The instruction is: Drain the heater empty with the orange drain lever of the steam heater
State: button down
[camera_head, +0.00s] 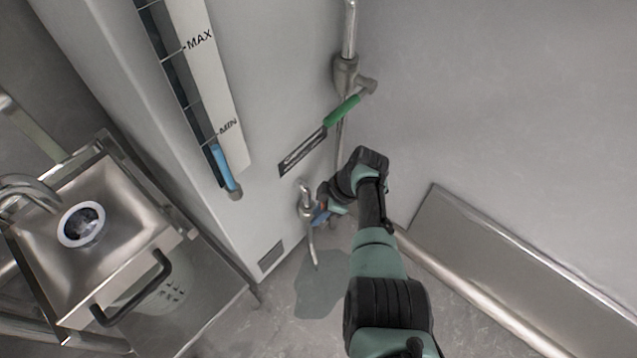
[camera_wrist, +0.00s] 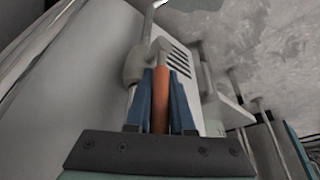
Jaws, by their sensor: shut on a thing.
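The steam heater (camera_head: 262,90) is a tall pale grey cabinet with a level gauge (camera_head: 207,75) marked MAX and MIN. A blue piece (camera_head: 225,170) shows at the gauge's lower end, below MIN. The orange drain lever (camera_wrist: 161,92) sits between the blue fingers of my gripper (camera_wrist: 162,85) in the wrist view, and the gripper is shut on it. In the head view my gripper (camera_head: 322,212) is at the drain valve (camera_head: 306,200) low on the heater, and it mostly hides the lever. A wet patch (camera_head: 322,284) lies on the floor below the valve's spout.
A green lever (camera_head: 342,110) sits on the pipe above. A steel sink cart (camera_head: 100,235) with a black handle stands at the left, with a round white-rimmed item (camera_head: 82,224) in it. A steel ledge (camera_head: 520,270) runs along the right wall.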

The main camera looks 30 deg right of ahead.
jog(key=c, duration=0.8)
grip_release()
jog(key=shift+f, duration=0.1)
jog(key=p+v, duration=0.8)
jog(key=v, duration=0.5)
